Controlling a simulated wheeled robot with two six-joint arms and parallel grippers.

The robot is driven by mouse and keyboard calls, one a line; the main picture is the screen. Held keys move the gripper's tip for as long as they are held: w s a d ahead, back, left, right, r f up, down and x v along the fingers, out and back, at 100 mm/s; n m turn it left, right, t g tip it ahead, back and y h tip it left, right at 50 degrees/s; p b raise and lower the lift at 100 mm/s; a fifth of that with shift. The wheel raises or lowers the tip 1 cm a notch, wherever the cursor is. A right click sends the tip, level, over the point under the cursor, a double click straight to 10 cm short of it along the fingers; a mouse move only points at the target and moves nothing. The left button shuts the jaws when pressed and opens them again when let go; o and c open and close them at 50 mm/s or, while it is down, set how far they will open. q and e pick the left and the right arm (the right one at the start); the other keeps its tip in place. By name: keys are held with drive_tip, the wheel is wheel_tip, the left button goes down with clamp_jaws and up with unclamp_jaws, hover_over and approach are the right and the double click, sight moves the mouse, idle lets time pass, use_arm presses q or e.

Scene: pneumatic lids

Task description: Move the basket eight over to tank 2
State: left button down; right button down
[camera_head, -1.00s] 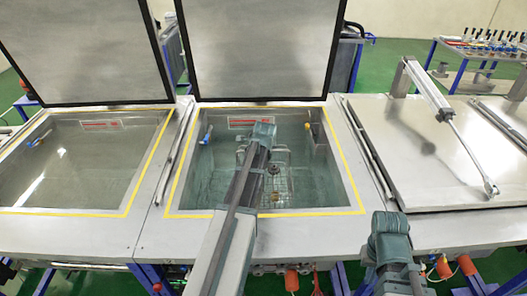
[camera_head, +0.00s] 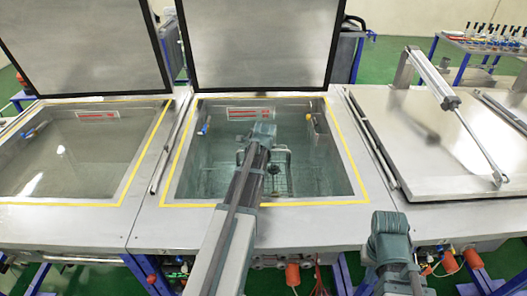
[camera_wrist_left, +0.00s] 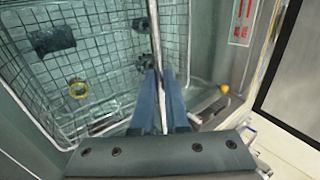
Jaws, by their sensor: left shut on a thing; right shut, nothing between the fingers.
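The wire basket (camera_head: 277,180) hangs inside the open middle tank (camera_head: 310,205). In the left wrist view the basket's mesh (camera_wrist_left: 105,60) holds a dark block (camera_wrist_left: 52,40) and a yellow ring (camera_wrist_left: 78,89). My left gripper (camera_wrist_left: 160,85) has its blue fingers shut on the upright metal rod of the basket's handle. In the head view my left forearm hides that gripper and part of the basket. My right gripper (camera_head: 390,238) is in front of the tanks at the lower right, away from the basket; its fingers are hardly visible.
The left tank (camera_head: 75,204) is open and holds liquid, with no basket visible. The right tank's lid (camera_head: 430,150) is shut, with a metal cylinder (camera_head: 440,85) across it. Raised lids (camera_head: 262,40) stand behind the left and middle tanks. A bench with tools (camera_head: 485,40) is at the back right.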

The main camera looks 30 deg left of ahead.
use_arm(q)
drive_tip(key=shift+f+b, duration=1.9)
drive_tip(key=shift+f, duration=0.2)
drive_tip(key=shift+f+b, duration=0.55)
drive_tip(key=c, duration=0.8)
unclamp_jaws()
drive_tip(key=shift+c, duration=0.2)
drive_tip(key=p+v, duration=1.1)
drive_tip(key=v, duration=0.3)
drive_tip(key=shift+w, duration=0.1)
